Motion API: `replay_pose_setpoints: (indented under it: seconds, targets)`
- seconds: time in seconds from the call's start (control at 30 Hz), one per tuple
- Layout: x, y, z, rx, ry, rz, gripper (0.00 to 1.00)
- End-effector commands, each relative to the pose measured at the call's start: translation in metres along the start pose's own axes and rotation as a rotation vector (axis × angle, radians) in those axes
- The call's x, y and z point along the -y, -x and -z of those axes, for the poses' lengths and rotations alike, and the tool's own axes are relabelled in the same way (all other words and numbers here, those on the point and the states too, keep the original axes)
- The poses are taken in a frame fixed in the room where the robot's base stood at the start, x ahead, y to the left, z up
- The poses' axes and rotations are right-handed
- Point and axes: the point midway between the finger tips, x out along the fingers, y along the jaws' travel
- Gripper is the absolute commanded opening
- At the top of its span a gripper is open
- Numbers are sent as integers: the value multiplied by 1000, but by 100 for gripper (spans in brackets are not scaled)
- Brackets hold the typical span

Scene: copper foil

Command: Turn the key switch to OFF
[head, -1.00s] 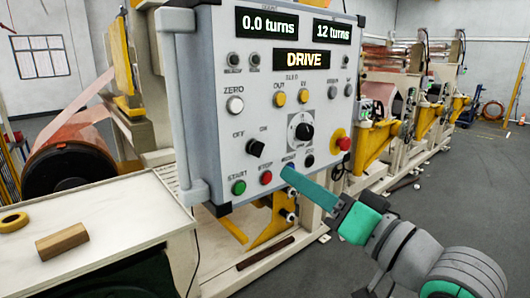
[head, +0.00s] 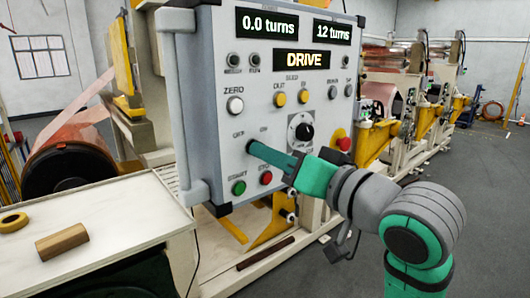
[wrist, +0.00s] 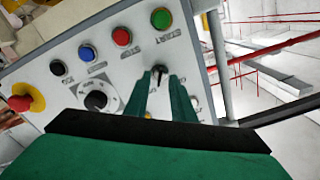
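The key switch is a small black knob with OFF and ON labels on the grey control panel (head: 215,60). In the head view my gripper (head: 256,148) covers it from the lower right. In the wrist view the black key switch (wrist: 159,70) shows between the tips of my two green fingers (wrist: 162,82). The fingers are apart, with a narrow gap beside the knob. I cannot tell whether they touch it. Which label the knob points to is hard to tell.
Below the switch are a green START button (head: 239,188) and a red STOP button (head: 266,178). To its right are a black dial (head: 305,132) and a red emergency button on yellow (head: 344,144).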

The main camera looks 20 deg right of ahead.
Motion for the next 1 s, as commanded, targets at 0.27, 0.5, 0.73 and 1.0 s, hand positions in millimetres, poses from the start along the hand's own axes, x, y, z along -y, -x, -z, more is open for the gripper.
replay_pose_setpoints:
  seconds: [0.27,0.5,0.73,1.0]
  targets:
    - [0,-19,0,-1,1,-1,23]
    - [0,-20,0,-1,1,-1,23]
    - [0,-19,0,-1,1,-1,0]
    - [0,-19,0,-1,39,-1,0]
